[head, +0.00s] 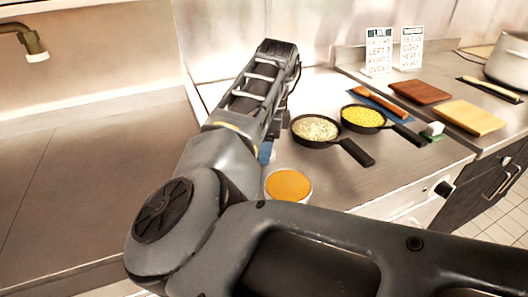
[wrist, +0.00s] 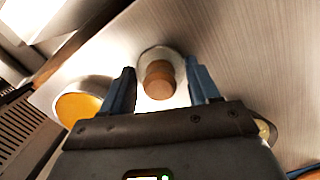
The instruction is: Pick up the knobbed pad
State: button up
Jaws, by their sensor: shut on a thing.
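The knobbed pad is a pale round disc (wrist: 158,55) with a brown, wood-coloured cylindrical knob on it, seen between my fingers in the wrist view. My gripper (wrist: 162,82) is shut on it, with a blue finger on either side. In the head view my arm hides the pad, and only a bit of a blue finger shows beside the arm. I cannot tell whether the pad touches the counter.
A tub with an orange top (head: 289,186) stands close to my gripper. Two black pans, one pale-filled (head: 315,128) and one with yellow food (head: 363,116), stand to the right. Boards (head: 470,117) and a pot (head: 508,62) lie beyond. The left counter is clear.

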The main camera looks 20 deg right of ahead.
jog(key=shift+c, duration=1.1)
jog(key=shift+r, duration=0.15)
jog(key=shift+r, duration=0.6)
notch_tip(320, 180, up, 3)
jog(key=shift+d+f+b, duration=0.1)
jog(key=shift+b, duration=0.2)
jog(key=s+d+r, duration=0.6)
jog(key=s+d, duration=0.2)
jog(key=shift+d+r+p, duration=0.2)
jog(key=shift+r+p, duration=0.1)
jog(key=shift+r, duration=0.1)
